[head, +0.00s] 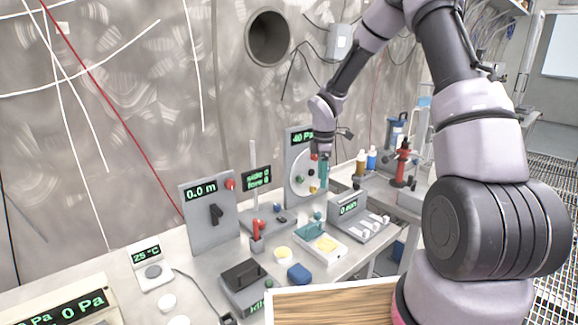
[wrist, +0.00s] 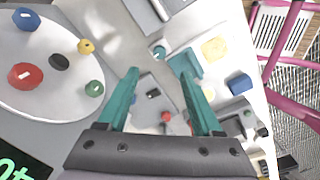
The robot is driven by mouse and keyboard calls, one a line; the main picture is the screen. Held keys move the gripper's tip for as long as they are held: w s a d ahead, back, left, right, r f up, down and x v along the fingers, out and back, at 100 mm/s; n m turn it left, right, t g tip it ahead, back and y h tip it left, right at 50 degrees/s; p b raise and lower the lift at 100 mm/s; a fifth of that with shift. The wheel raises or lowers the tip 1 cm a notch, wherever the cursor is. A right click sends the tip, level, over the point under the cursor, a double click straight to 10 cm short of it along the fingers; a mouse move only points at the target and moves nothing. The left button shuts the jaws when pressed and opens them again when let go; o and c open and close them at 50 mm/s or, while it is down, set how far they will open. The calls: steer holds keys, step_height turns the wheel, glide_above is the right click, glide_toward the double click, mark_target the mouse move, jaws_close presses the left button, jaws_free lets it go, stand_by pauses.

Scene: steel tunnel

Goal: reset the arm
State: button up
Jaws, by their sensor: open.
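My gripper (head: 322,172) hangs from my bent arm over the back of the bench, close to the panel with the round white dial. Its two teal fingers show in the wrist view (wrist: 160,88), spread apart with nothing between them. In the wrist view the bench top with small devices lies below the fingers. The white dial (wrist: 45,60) with coloured knobs is to their left. In the head view my gripper partly covers the right side of the dial panel (head: 298,140).
A grey panel (head: 209,215) reading 0.0 m stands left of the dial panel. Bottles (head: 371,159) and a red-black tool (head: 402,163) stand at the right. Free room lies above the bench.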

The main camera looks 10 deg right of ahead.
steer(key=s+d+r+m+t, duration=0.15)
steer(key=s+r+m, duration=0.4)
steer(key=r, duration=0.55)
steer(key=s+d+r+m+t, duration=0.1)
steer(key=s+d+r+m, duration=0.35)
steer(key=r, duration=0.65)
steer(key=s+r+m+t, duration=0.1)
steer(key=s+r+m, duration=0.2)
steer(key=s, duration=0.3)
steer(key=s+r+m+t+y, duration=0.1)
steer(key=s+r+m+t, duration=0.1)
steer(key=s, duration=0.4)
steer(key=s+a+r+m+t+y, duration=0.1)
steer(key=s+r+m, duration=0.3)
steer(key=s+m, duration=0.2)
steer(key=shift+s+r, duration=0.4)
steer(key=shift+s, duration=0.05)
